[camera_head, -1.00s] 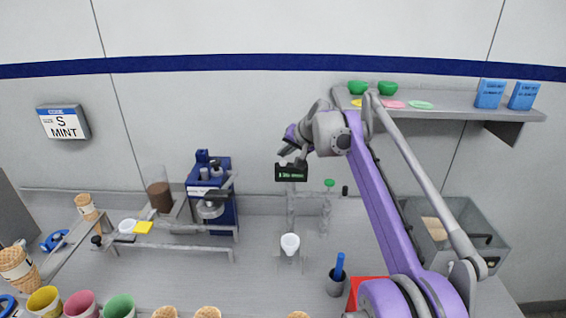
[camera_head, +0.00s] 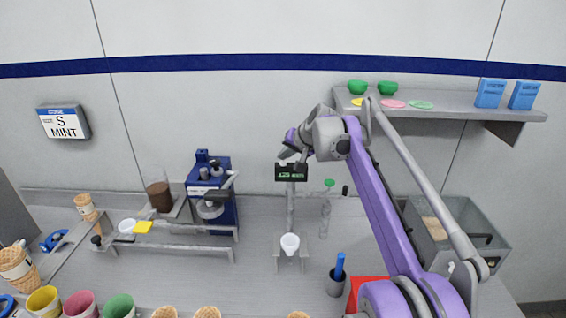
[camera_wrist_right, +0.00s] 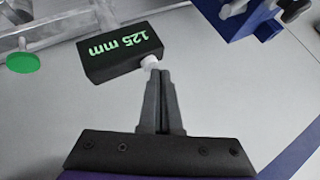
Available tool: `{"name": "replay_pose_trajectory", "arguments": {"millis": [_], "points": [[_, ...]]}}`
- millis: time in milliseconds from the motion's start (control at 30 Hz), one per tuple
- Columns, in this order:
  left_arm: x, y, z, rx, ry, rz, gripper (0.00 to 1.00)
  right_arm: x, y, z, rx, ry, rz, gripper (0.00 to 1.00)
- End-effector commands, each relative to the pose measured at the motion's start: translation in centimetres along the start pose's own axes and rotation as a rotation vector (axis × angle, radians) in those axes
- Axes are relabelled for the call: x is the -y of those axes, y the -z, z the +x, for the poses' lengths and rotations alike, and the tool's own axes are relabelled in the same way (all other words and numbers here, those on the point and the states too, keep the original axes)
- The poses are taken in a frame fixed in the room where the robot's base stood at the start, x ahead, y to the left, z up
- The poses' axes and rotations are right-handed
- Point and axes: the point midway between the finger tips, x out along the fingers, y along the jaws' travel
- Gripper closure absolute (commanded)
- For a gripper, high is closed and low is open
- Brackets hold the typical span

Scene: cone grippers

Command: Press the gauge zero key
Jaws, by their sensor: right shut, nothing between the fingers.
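The gauge is a black box (camera_head: 291,172) on a post by the back wall, with lit green characters. In the right wrist view the gauge (camera_wrist_right: 120,52) appears upside down and reads "125 mm". A small white key (camera_wrist_right: 149,62) sticks out of its edge close to my fingertips. My right gripper (camera_wrist_right: 160,73) is shut and empty, its tips at the key; I cannot tell whether they touch it. In the head view my right gripper (camera_head: 284,155) is just above the gauge, partly hidden by its own wrist. My left gripper is not in view.
A white cone-shaped cup (camera_head: 290,243) stands below the gauge. A blue machine (camera_head: 226,212) is to the left. A wall shelf (camera_head: 455,103) with green bowls and blue boxes is at upper right. A grey bin (camera_head: 488,235) stands at right.

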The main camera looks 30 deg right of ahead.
Motion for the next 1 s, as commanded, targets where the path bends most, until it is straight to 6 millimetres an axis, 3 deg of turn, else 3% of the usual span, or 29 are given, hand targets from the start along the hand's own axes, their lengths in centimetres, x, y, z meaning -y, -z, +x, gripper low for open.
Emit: {"name": "replay_pose_trajectory", "arguments": {"millis": [1000], "points": [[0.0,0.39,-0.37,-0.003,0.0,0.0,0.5,0.07,0.04,-0.04,0.0,0.001,0.0,1.0]]}}
